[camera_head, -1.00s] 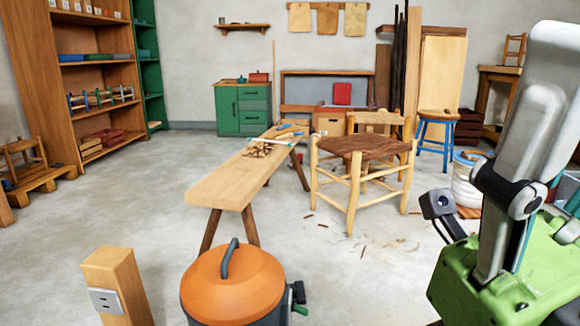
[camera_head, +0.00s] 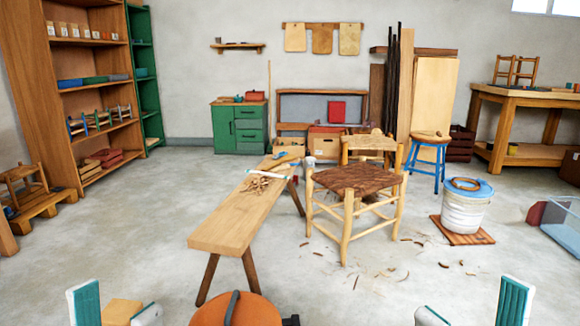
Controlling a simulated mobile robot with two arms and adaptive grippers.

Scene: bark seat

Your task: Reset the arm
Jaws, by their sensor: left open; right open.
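My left gripper (camera_head: 116,302) shows at the bottom left edge, its two pale fingers with green pads spread apart. The top of a wooden post (camera_head: 121,311) appears between these fingers; I cannot tell how far behind them it stands. My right gripper (camera_head: 472,304) shows at the bottom right edge, its fingers also wide apart, with only bare floor seen between them. Both grippers look empty. The rest of both arms is out of the picture.
An orange-lidded vacuum (camera_head: 258,312) stands at the bottom centre. Behind it are a long wooden bench (camera_head: 225,222) with shavings and a bark-seat chair (camera_head: 357,180). A white bucket (camera_head: 466,212) stands to the right. Floor in front of the chair is mostly clear.

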